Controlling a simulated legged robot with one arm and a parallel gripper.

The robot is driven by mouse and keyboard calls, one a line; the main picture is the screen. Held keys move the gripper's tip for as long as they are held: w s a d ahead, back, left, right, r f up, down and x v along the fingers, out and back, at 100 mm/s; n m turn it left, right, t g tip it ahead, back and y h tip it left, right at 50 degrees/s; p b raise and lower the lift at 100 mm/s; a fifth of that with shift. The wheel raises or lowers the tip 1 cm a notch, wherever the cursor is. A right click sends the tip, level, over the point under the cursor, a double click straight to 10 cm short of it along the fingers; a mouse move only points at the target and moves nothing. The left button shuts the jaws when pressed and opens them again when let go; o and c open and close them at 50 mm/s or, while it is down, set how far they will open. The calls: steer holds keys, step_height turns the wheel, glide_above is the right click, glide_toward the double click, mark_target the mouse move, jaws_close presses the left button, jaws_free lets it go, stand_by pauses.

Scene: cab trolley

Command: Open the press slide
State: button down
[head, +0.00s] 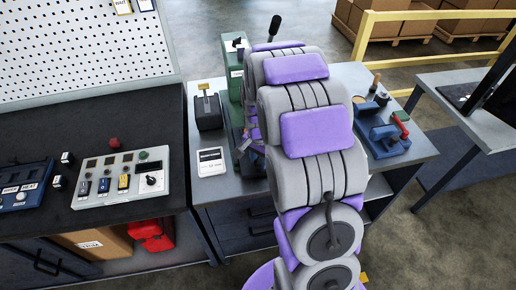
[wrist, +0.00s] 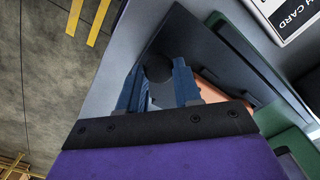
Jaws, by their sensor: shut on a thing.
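The green press (head: 232,62) stands on the grey bench, partly hidden behind my arm; a black-knobbed lever (head: 274,27) rises beside it. My gripper (head: 246,143) is low at the left side of my arm, by the press base. In the wrist view my gripper (wrist: 160,88) has its blue fingers on both sides of a dark rounded piece (wrist: 158,67) and is shut on it. A dark flat plate (wrist: 200,50) lies beside the fingers, with green parts (wrist: 290,143) at the right. I cannot tell clearly which part is the slide.
A white card (head: 211,161) and a black box with a yellow tag (head: 208,108) are left of the press. A blue vise (head: 385,135) with a red handle is right of my arm. A control panel (head: 120,176) sits on the left bench.

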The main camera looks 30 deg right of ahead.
steer(key=shift+s+a, duration=0.2)
steer(key=shift+s, duration=0.2)
steer(key=c, duration=1.1)
jaws_free()
steer(key=shift+w, duration=0.1)
steer(key=o, duration=0.3)
steer(key=shift+a, duration=0.2)
steer(key=shift+d, duration=0.1)
steer(key=shift+d+r, duration=0.1)
steer(key=shift+r, duration=0.1)
step_height(320, 180, up, 17)
steer(key=p, duration=0.3)
